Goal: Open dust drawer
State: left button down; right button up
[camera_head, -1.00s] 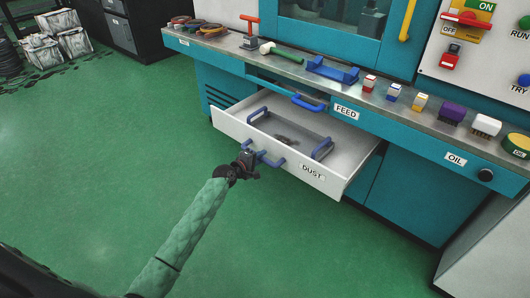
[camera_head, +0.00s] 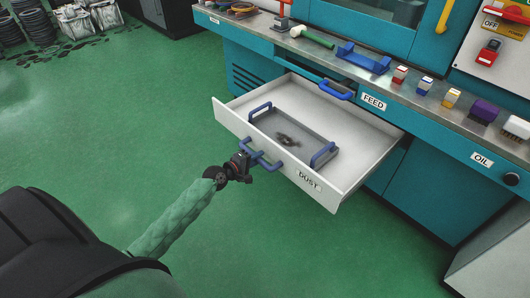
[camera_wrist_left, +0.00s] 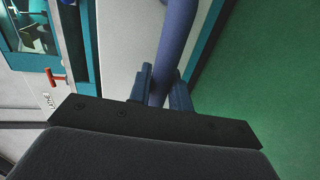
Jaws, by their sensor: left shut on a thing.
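The white dust drawer (camera_head: 315,180), labelled DUST, stands pulled out from the teal machine cabinet. Its blue front handle (camera_head: 263,156) is held by my left gripper (camera_head: 250,161). In the left wrist view the blue handle bar (camera_wrist_left: 172,55) passes between the two fingers of the gripper (camera_wrist_left: 161,88), which are shut on it. Inside the drawer lies a grey tray (camera_head: 310,136) with blue handles at both ends and a small dark heap of dust (camera_head: 287,140) in it. My right gripper is not in view.
The teal workbench (camera_head: 420,105) above carries a green-handled hammer (camera_head: 312,36), a blue holder (camera_head: 362,58) and several small coloured blocks. A FEED handle (camera_head: 337,89) sits just above the drawer. Green floor is open to the left and front.

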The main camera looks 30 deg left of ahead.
pick_arm(q)
jog(key=shift+s+a, duration=0.3)
jog(key=shift+s, duration=0.4)
jog(key=c, duration=1.3)
grip_release()
jog(key=shift+c, duration=0.2)
jog(key=v, duration=0.7)
jog(key=shift+s, duration=0.4)
jog(key=shift+a, duration=0.1)
